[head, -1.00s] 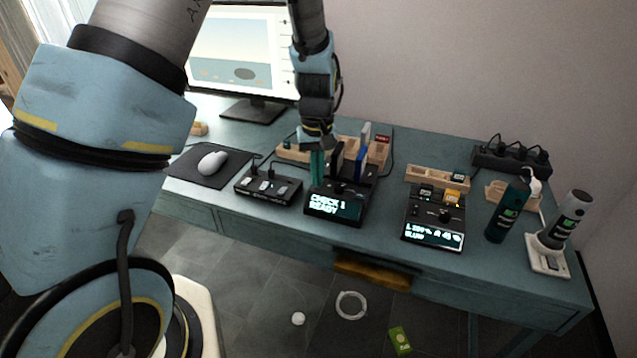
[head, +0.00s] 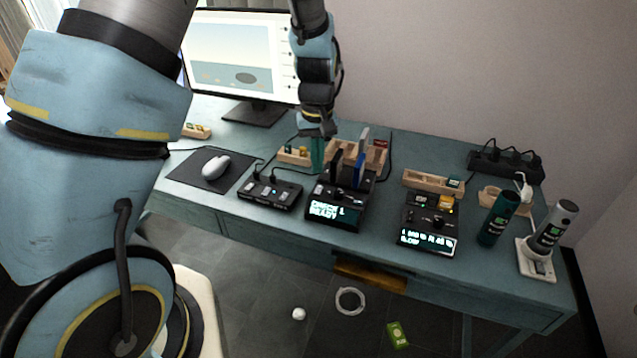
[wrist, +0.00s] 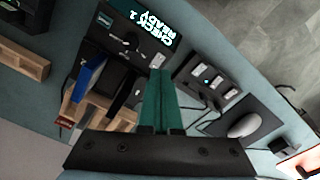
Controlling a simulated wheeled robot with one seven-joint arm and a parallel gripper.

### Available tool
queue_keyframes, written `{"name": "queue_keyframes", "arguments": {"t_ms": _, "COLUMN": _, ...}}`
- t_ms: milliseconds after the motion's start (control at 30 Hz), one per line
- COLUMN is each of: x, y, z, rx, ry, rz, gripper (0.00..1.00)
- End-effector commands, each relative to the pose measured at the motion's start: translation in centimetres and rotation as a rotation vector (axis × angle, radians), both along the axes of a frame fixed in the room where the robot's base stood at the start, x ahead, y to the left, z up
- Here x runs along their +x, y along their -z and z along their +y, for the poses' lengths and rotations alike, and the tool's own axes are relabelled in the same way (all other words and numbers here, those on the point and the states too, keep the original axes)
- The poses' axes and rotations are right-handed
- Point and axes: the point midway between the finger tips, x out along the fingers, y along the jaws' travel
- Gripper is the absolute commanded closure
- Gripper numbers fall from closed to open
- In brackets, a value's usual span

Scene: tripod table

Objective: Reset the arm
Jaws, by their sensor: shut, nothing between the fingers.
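My gripper (head: 317,154) hangs over the desk in the head view, its teal fingers pointing down just behind and left of the black unit with a lit screen (head: 335,213). In the wrist view the two fingers (wrist: 159,88) lie together with nothing between them. The unit's screen reads "CHECK 1 READY". A blue upright piece (head: 360,165) and a dark one (head: 336,170) stand at the unit's back. Whether the fingertips touch anything below is hard to tell, but they look clear.
The teal desk (head: 240,208) also holds a mouse (head: 215,166), a small switch box (head: 270,194), a second screen unit (head: 428,238), wooden holders (head: 433,180), two bottles and a power strip (head: 507,162). A monitor (head: 240,58) stands behind. Air above the right side is free.

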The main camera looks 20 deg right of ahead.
Motion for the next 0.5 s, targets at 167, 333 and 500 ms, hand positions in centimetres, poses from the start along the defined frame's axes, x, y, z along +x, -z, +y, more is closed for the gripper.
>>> {"name": "queue_keyframes", "arguments": {"t_ms": 167, "x": 0.0, "y": -1.14, "z": 0.0, "rx": 0.0, "ry": 0.0, "rz": 0.0, "gripper": 1.0}}
{"name": "queue_keyframes", "arguments": {"t_ms": 333, "x": 0.0, "y": -1.01, "z": 0.0, "rx": 0.0, "ry": 0.0, "rz": 0.0, "gripper": 1.0}}
{"name": "queue_keyframes", "arguments": {"t_ms": 500, "x": 0.0, "y": -1.0, "z": 0.0, "rx": 0.0, "ry": 0.0, "rz": 0.0, "gripper": 1.0}}
